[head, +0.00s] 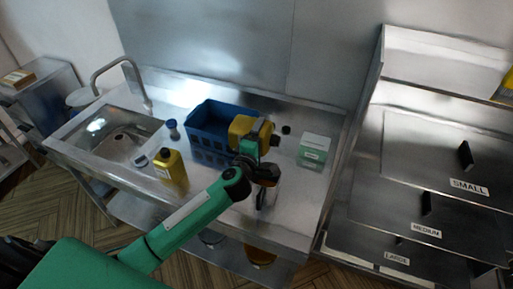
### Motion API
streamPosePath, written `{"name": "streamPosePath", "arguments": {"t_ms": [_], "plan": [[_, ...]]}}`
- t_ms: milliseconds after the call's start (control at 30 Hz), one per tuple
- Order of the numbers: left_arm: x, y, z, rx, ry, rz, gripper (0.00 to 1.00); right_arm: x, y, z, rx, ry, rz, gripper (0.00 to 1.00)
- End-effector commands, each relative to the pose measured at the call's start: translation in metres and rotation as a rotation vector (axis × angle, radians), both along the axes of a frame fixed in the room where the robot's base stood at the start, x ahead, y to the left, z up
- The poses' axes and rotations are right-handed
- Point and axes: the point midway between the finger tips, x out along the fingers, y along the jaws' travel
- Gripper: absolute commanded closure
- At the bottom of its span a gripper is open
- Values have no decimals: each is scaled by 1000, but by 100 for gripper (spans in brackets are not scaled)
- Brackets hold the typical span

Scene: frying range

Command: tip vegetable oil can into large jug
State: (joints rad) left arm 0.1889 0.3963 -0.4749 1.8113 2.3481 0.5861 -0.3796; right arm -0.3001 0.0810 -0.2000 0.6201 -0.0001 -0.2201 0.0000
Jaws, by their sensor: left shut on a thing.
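A yellow can (240,127), which looks like the vegetable oil can, is held up at the right end of the blue crate. It appears tipped over on its side, with one end toward the right. My left gripper (259,147) is shut on it and covers part of it. A jug-like vessel (275,192) seems to stand on the counter just below the gripper, mostly hidden by my arm. I cannot tell whether oil is flowing or where the can's mouth is. My right gripper is out of view.
A second yellow can (171,170) stands upright at the counter's front. A blue crate (208,153), a blue-capped bottle (172,130), a small black cap (286,129) and a green-and-white box (313,151) are on the counter. A sink (118,142) is at left, a steel fryer range at right.

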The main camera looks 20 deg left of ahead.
Motion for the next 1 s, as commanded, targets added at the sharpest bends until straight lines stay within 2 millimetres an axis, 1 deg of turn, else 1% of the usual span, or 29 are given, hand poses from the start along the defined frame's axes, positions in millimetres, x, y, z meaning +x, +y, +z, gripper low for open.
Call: {"name": "streamPosePath", "arguments": {"t_ms": [100,800,900,1000], "plan": [[0,0,4,-199,-2,0,49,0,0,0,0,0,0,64],[0,-1,27,-1430,-16,0,49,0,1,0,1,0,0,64],[0,0,29,-1531,-17,-1,49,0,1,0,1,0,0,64],[0,0,29,-1566,-18,-1,49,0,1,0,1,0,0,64]]}}
